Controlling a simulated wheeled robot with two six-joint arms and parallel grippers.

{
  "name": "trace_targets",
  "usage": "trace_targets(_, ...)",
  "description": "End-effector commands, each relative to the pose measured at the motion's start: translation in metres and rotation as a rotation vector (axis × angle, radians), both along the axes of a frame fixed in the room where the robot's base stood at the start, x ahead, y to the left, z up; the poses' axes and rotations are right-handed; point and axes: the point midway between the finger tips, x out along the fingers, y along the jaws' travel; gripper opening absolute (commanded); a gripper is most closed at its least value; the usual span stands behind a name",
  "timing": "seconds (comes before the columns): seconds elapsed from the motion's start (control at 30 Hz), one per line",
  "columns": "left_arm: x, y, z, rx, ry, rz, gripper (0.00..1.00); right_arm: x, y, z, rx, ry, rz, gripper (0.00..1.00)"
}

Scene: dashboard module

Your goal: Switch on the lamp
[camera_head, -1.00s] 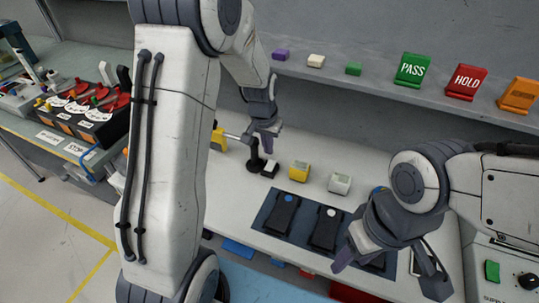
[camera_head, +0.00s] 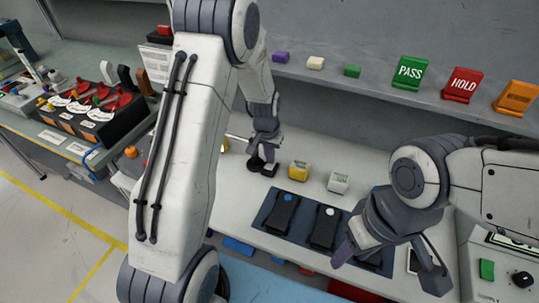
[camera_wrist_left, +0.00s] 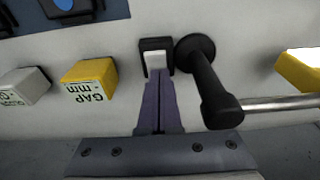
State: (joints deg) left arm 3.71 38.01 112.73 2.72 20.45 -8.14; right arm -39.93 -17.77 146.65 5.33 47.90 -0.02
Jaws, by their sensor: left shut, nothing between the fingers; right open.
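A small switch with a white rocker in a black housing (camera_wrist_left: 155,50) sits on the bench beside a black round-based stand (camera_wrist_left: 205,85). A metal rod (camera_wrist_left: 280,103) runs from the stand. The switch also shows in the head view (camera_head: 270,170), next to the stand's base (camera_head: 254,166). My left gripper (camera_wrist_left: 157,78) is shut and empty, its fingertips at the white rocker; I cannot tell whether they press it. In the head view the left gripper (camera_head: 263,155) hides most of the stand. My right gripper (camera_head: 390,262) is open and empty over the right of the dark mat.
Yellow (camera_head: 299,171) and white (camera_head: 339,182) blocks stand right of the switch. A dark mat (camera_head: 262,214) holds black devices in front. A shelf (camera_head: 380,88) with PASS and HOLD signs runs behind. A yellow object (camera_wrist_left: 298,70) lies beyond the stand.

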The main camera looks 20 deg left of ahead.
Motion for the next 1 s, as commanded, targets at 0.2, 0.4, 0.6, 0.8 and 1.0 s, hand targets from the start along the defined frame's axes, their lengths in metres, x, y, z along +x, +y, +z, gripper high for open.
trace_targets(0.2,-0.003,0.0,-0.001,0.0,0.003,0.0,0.0,0.0,0.0,-0.001,-0.001,0.001,0.0,0.5)
trace_targets(0.4,-0.011,0.0,0.0,0.0,0.004,0.0,0.0,0.0,0.0,-0.001,-0.001,0.001,0.0,0.5)
trace_targets(0.6,-0.017,0.001,0.0,0.0,0.003,0.0,0.0,0.0,0.0,-0.001,-0.001,0.001,0.0,0.5)
trace_targets(0.8,-0.017,0.001,0.001,0.0,0.001,0.0,0.0,0.0,0.0,-0.001,-0.001,0.001,0.0,0.5)
trace_targets(1.0,-0.017,0.0,0.011,0.0,0.001,-0.001,0.0,0.0,0.0,0.008,-0.001,0.001,0.0,0.5)
